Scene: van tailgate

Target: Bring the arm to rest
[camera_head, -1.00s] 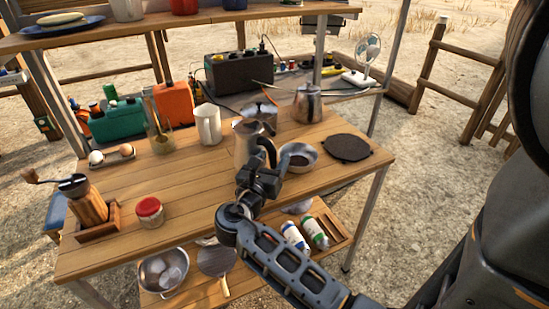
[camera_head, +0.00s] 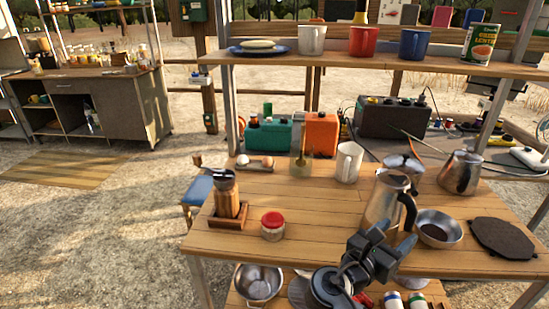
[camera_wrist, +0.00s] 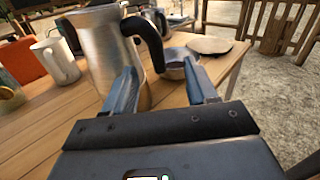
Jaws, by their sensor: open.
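My gripper (camera_head: 376,254) is open and empty above the front edge of the wooden table (camera_head: 330,235). The metal coffee pot (camera_head: 382,203) with a black handle stands upright on the table just beyond it. In the wrist view my two fingers (camera_wrist: 161,88) are spread apart, and the coffee pot (camera_wrist: 103,50) rises behind the left finger. The pot's black handle (camera_wrist: 150,42) shows above the space between the fingers, and nothing is gripped. The exact distance from fingers to handle is hard to tell.
A metal bowl (camera_head: 437,230), a dark round mat (camera_head: 503,238) and a kettle (camera_head: 460,173) stand to the right. A white mug (camera_head: 348,162), red-lidded jar (camera_head: 273,226) and grinder (camera_head: 227,198) stand to the left. An upper shelf (camera_head: 390,68) holds mugs and a can.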

